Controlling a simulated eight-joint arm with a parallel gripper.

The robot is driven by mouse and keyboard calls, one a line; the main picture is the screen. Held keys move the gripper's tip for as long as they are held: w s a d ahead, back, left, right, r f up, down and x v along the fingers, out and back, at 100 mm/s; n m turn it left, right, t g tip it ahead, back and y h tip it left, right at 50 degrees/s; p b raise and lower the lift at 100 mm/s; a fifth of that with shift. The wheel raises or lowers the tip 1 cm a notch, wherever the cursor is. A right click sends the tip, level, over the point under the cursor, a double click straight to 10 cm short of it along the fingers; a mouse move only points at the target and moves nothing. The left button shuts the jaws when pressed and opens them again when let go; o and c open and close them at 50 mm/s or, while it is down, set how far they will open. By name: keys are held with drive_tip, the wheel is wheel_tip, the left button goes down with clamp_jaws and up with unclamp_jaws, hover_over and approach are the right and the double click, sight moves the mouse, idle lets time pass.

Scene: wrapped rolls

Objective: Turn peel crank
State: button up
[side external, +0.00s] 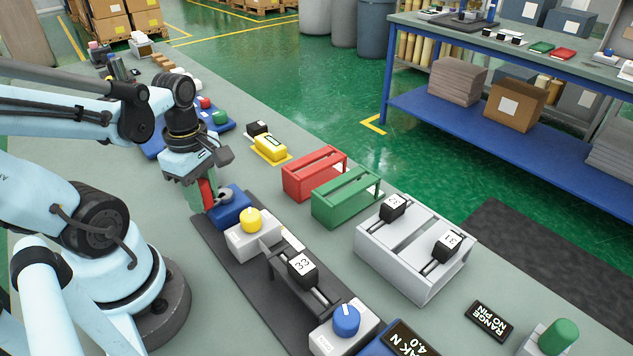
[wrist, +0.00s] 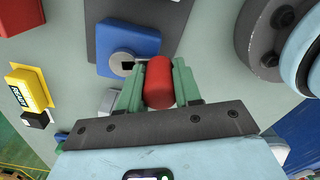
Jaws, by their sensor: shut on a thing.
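The peel crank shows as a blue block (side external: 236,211) with a grey round hub (side external: 225,194) at the far end of the dark base plate. In the wrist view the blue block (wrist: 128,38) and hub (wrist: 122,62) lie just beyond my fingertips. A red cylindrical grip (wrist: 158,84) sits between my green fingers, beside the hub; it also shows in the side view (side external: 207,194). My gripper (wrist: 157,72) is shut on this red grip, and it points down there in the side view (side external: 203,200). The link between grip and hub is mostly hidden.
On the same plate stand a white block with a yellow knob (side external: 250,217), a black roll marked 33 (side external: 302,270) and a blue knob (side external: 346,318). Red (side external: 315,174), green (side external: 346,201) and white (side external: 412,258) racks stand to the right. A yellow block (side external: 269,148) lies behind.

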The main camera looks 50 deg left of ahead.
drive_tip(key=n, duration=0.1)
drive_tip(key=d+n, duration=0.1)
drive_tip(key=n, duration=0.2)
drive_tip(key=shift+w+d+n, duration=0.3)
drive_tip(key=shift+w, duration=0.1)
idle(0.4)
drive_tip(key=o, duration=1)
drive_tip(key=shift+o, duration=0.2)
wheel_tip(320, 180, up, 12)
idle(0.3)
